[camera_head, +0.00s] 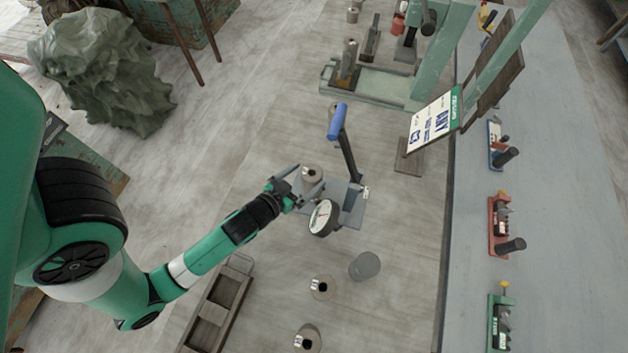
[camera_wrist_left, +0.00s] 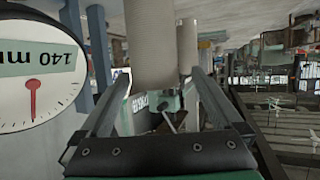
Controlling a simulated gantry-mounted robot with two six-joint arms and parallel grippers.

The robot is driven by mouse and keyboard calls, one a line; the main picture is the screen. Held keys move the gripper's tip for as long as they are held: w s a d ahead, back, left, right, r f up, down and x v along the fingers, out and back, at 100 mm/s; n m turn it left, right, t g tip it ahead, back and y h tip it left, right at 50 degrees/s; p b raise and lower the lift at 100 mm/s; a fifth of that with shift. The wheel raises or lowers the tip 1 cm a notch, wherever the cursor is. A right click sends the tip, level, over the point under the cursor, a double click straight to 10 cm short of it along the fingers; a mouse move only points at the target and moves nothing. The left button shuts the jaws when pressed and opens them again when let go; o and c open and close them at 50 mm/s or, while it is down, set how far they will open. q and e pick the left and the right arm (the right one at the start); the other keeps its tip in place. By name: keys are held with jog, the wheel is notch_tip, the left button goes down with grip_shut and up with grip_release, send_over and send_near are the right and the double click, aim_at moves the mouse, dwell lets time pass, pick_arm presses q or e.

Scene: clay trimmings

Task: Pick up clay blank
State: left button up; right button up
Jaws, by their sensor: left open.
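A grey-beige cylindrical clay blank (camera_head: 312,173) with a dark hole in its top stands on the grey base plate of a small device with a blue handle (camera_head: 338,121). My left gripper (camera_head: 309,180) is open, with its fingers on either side of this blank. In the left wrist view, which appears upside down, the pale blank (camera_wrist_left: 150,42) stands between the open fingers (camera_wrist_left: 160,78). I cannot tell whether either finger touches it. My right gripper is in neither view.
A round dial (camera_head: 323,217) stands close to my left gripper; it also shows in the left wrist view (camera_wrist_left: 35,65). Labelled cylinders (camera_head: 322,288) (camera_head: 308,338), a grey cylinder (camera_head: 365,266) and a wooden tray (camera_head: 222,303) lie nearer. A sign (camera_head: 435,121) stands behind.

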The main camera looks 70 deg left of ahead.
aim_at(318, 170)
pick_arm(q)
jog(key=x, duration=0.5)
jog(key=shift+w+d+f+b, duration=0.1)
jog(key=shift+w+f+b, duration=0.1)
jog(key=shift+w+b, duration=0.2)
grip_shut()
